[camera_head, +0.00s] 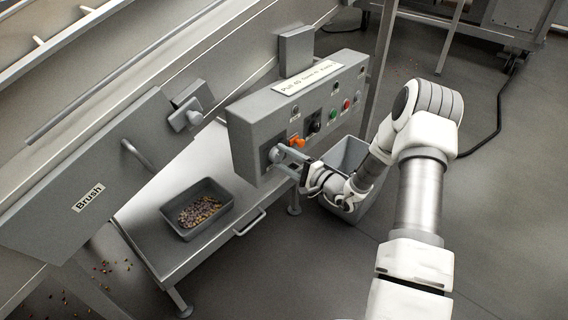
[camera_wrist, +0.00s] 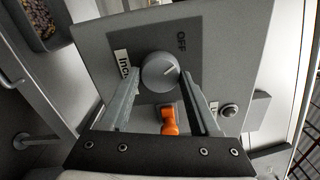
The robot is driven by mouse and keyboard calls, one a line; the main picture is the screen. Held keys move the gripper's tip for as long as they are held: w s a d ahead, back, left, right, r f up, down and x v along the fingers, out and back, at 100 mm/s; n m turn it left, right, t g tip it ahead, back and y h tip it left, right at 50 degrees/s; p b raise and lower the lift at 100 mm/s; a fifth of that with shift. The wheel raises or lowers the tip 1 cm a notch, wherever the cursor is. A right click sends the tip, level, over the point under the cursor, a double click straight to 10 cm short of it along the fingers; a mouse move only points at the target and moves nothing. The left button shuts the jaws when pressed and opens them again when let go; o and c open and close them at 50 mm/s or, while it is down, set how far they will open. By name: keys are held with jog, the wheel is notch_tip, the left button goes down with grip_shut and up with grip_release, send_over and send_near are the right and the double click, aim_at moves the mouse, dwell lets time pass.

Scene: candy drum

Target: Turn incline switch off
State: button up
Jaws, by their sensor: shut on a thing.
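In the head view my gripper (camera_head: 283,160) reaches the box's left end, where the knob (camera_head: 275,154) shows between the fingers.
An orange switch (camera_wrist: 169,120) sits close beside the knob, between my fingers in the wrist view. Green (camera_head: 333,114) and red (camera_head: 346,104) buttons are further right on the box (camera_head: 240,130). A grey tray (camera_head: 168,215) of candies stands lower left; a grey bin (camera_head: 352,150) is behind my wrist.

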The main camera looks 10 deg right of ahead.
jog(key=shift+d+f+n+b, duration=0.1)
jog(key=shift+n+b, duration=0.85)
jog(key=shift+n, duration=0.55)
jog(key=o, duration=1.3)
jog(key=shift+o, duration=0.2)
jog(key=p+v, duration=0.2)
jog(key=v, duration=1.5)
jog(key=shift+s+p, duration=0.15)
jog(key=shift+p, duration=0.25)
jog(key=shift+r, duration=0.3)
